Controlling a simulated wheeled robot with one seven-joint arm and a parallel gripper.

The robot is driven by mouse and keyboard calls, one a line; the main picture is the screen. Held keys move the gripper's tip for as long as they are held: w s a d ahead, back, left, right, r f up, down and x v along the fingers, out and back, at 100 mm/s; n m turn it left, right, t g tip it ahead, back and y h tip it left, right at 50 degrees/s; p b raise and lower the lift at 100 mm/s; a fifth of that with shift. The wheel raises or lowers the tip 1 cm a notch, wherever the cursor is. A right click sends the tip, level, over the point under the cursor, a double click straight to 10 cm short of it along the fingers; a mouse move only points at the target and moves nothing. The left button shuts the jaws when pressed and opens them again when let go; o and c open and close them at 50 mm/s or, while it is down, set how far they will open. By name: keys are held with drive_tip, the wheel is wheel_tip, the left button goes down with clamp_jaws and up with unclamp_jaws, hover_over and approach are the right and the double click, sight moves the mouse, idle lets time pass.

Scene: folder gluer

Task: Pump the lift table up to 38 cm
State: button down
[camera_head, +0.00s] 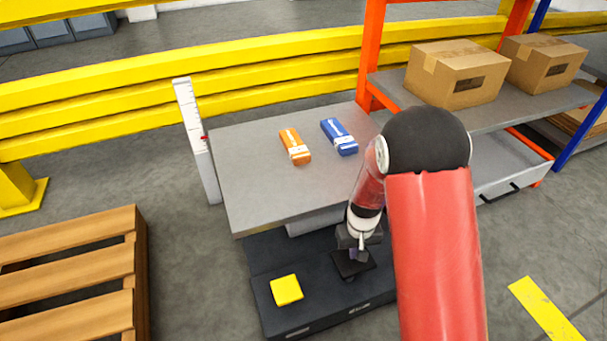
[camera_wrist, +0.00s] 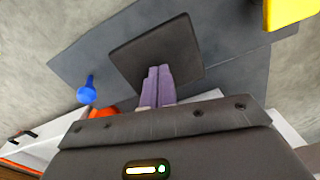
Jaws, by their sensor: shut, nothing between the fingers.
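The lift table has a grey top (camera_head: 265,180) over a dark base (camera_head: 315,310). A white height scale (camera_head: 190,125) with a red marker (camera_head: 205,137) stands at its back left corner; its figures are too small to read. A yellow pad (camera_head: 286,290) sits on the base at the front left, and shows in the wrist view (camera_wrist: 290,12). A black square pedal (camera_head: 353,264) is to its right. My gripper (camera_head: 357,256) is shut and empty, its fingertips over the black pedal (camera_wrist: 125,60); I cannot tell whether they touch it.
An orange box (camera_head: 295,146) and a blue box (camera_head: 339,137) lie on the table top. A wooden pallet (camera_head: 70,270) is at the left, yellow rails (camera_head: 270,70) behind. A shelf with cartons (camera_head: 455,75) is at the right. A blue knob (camera_wrist: 86,92) shows in the wrist view.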

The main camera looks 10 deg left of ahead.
drive_tip(key=shift+f+b, duration=2.6)
drive_tip(key=shift+f, duration=1.1)
wheel_tip(320, 180, up, 8)
drive_tip(key=p, duration=0.5)
drive_tip(key=shift+f, duration=0.1)
wheel_tip(320, 180, up, 6)
drive_tip(key=p, duration=0.4)
drive_tip(key=shift+p, duration=0.35)
